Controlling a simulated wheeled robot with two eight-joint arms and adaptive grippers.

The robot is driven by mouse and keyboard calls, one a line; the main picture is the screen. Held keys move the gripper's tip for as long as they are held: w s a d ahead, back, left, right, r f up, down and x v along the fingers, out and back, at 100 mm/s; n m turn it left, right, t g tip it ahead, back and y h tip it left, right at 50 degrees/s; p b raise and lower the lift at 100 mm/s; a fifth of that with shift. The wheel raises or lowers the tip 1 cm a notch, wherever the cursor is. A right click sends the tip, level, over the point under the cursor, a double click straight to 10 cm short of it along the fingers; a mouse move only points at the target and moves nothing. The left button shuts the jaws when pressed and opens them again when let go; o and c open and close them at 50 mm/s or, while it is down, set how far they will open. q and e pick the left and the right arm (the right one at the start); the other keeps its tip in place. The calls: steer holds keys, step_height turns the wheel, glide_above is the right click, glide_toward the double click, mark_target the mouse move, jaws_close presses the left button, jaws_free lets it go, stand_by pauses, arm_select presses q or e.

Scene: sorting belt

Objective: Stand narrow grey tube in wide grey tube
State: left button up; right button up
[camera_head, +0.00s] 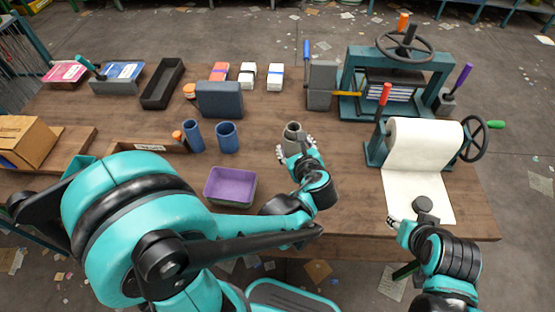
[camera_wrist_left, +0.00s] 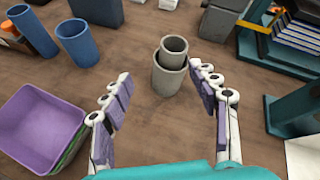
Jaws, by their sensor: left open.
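The narrow grey tube (camera_wrist_left: 174,46) stands upright inside the wide grey tube (camera_wrist_left: 168,80), with its upper part showing above the wide rim. The wide tube stands on the wooden table. In the head view the narrow tube (camera_head: 294,127) and the wide tube (camera_head: 289,141) are partly hidden by my left gripper (camera_head: 295,148). That gripper is open, and in the left wrist view its fingers (camera_wrist_left: 160,73) are spread to either side on the near side of the tubes, holding nothing. My right gripper (camera_head: 396,222) is over the table's front edge at the right; its finger opening is unclear.
A purple bin (camera_head: 231,187) is left of my left gripper, with two blue tubes (camera_head: 227,138) behind it. A press (camera_head: 400,75) and a paper roll (camera_head: 425,143) occupy the right.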

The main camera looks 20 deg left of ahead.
arm_select(q)
steer(key=s+a+r+n+g+h, duration=0.1)
steer(key=s+n+h, duration=0.2)
steer(key=s+n, duration=0.4)
steer(key=s+a+r+n+g+h, duration=0.1)
steer(key=s+n, duration=0.7)
steer(key=n, duration=1.1)
steer(key=shift+a+g+h, duration=0.7)
steer(key=shift+a+h, duration=0.1)
steer(key=shift+h, duration=0.2)
steer(key=shift+s+r, duration=0.1)
